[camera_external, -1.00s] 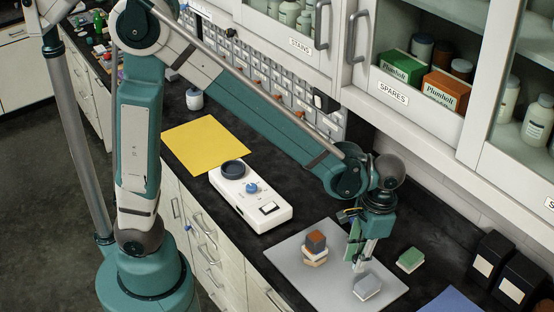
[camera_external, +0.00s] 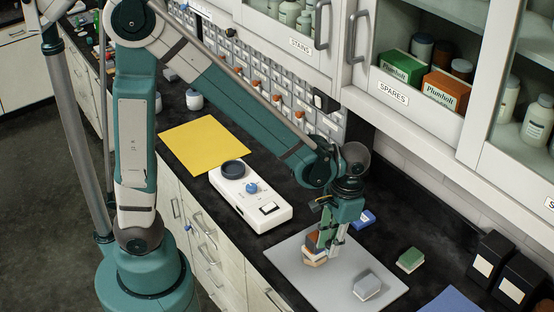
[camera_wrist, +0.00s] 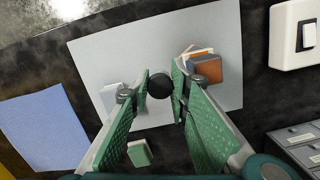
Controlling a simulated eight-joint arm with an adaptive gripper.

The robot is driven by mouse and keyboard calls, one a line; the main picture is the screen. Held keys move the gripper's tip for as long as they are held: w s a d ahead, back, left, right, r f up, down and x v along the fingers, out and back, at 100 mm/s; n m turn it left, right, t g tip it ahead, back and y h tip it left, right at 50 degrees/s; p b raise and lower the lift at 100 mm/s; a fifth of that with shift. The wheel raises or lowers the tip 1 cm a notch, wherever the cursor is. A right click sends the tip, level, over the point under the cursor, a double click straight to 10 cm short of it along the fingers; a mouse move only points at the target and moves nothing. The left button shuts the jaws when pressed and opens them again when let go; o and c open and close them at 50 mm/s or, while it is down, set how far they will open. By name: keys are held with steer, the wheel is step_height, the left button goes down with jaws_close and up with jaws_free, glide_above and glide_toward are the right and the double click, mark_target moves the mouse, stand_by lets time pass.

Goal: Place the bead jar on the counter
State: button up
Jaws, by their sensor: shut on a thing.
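My gripper (camera_external: 330,246) is low over the grey mat (camera_external: 376,262), right beside the block stack. In the wrist view my gripper (camera_wrist: 161,88) has its two green fingers closed on a dark round thing (camera_wrist: 160,83). I take it for the top of the bead jar. Its body is hidden below, and I cannot tell whether it touches the mat. In the external view the fingers hide it. The counter (camera_external: 420,225) is black and shows around the mat.
The stack of brown and wood-coloured blocks (camera_external: 314,259) is close to the fingers. A grey block (camera_external: 367,286) sits on the mat. A white device (camera_external: 250,197) stands left of the mat. Bare counter lies behind the mat.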

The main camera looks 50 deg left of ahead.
glide_above(326, 275)
steer(key=shift+w+f+b, duration=0.15)
steer(key=shift+f, duration=1.35)
steer(key=shift+w+f+b, duration=0.1)
steer(key=shift+f+b, duration=0.05)
steer(key=shift+f, duration=1.3)
steer(key=shift+f, duration=2.05)
steer(key=shift+f+b, duration=0.2)
steer(key=shift+b, duration=0.2)
steer(key=o, duration=0.6)
steer(key=shift+o, duration=0.2)
steer(key=shift+r, duration=0.2)
steer(key=shift+w+d+r+p, duration=0.1)
steer(key=shift+w+r+p, duration=0.15)
steer(key=shift+r, duration=1.75)
steer(key=shift+w+d+r+p, duration=0.1)
steer(key=shift+w+r+p, duration=0.15)
steer(key=shift+r, duration=1.7)
steer(key=shift+w+d+r+p, duration=0.1)
steer(key=shift+w+r+p, duration=0.15)
steer(key=shift+r, duration=1.75)
